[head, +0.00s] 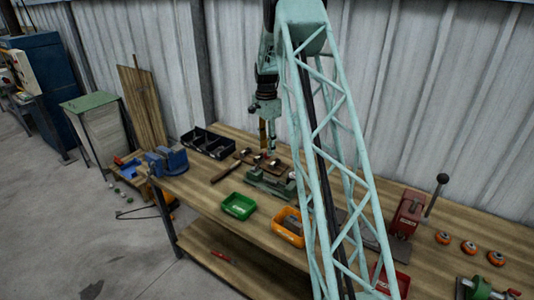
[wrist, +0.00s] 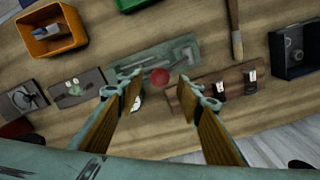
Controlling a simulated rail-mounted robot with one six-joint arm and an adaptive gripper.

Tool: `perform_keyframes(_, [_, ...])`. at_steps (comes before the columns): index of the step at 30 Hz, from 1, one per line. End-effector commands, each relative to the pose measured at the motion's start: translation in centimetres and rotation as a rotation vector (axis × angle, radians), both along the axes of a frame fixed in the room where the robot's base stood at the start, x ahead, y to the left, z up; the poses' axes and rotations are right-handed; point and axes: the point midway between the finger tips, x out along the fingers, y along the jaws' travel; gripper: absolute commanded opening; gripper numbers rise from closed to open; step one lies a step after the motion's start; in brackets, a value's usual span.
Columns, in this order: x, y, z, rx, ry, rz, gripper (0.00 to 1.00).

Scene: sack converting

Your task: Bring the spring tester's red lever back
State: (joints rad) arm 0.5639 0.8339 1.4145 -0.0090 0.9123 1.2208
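The spring tester is a long green fixture on the bench; it shows in the head view (head: 268,184) behind the green bin and in the wrist view (wrist: 185,55). Its red round lever knob (wrist: 159,76) shows between my fingertips in the wrist view, apart from both. A round dial (wrist: 138,103) is partly hidden by the left finger. My gripper (wrist: 158,92) is open and empty, pointing down over the tester. In the head view my gripper (head: 268,138) hangs above the back of the bench. The lever's shaft is not clear.
A green bin (head: 238,206) and an orange bin (head: 288,227) stand in front of the tester. A blue vise (head: 166,161) is at the bench end; a red press (head: 408,215) stands right.

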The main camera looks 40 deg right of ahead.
Motion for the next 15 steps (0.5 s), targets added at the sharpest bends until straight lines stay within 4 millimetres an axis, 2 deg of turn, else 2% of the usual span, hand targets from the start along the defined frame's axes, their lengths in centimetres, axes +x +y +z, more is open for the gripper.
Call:
perform_keyframes(6, [-0.1,0.0,-2.2,0.000,0.001,0.000,0.34])
perform_keyframes(15, [-0.1,0.0,-3.2,0.000,0.000,0.000,0.34])
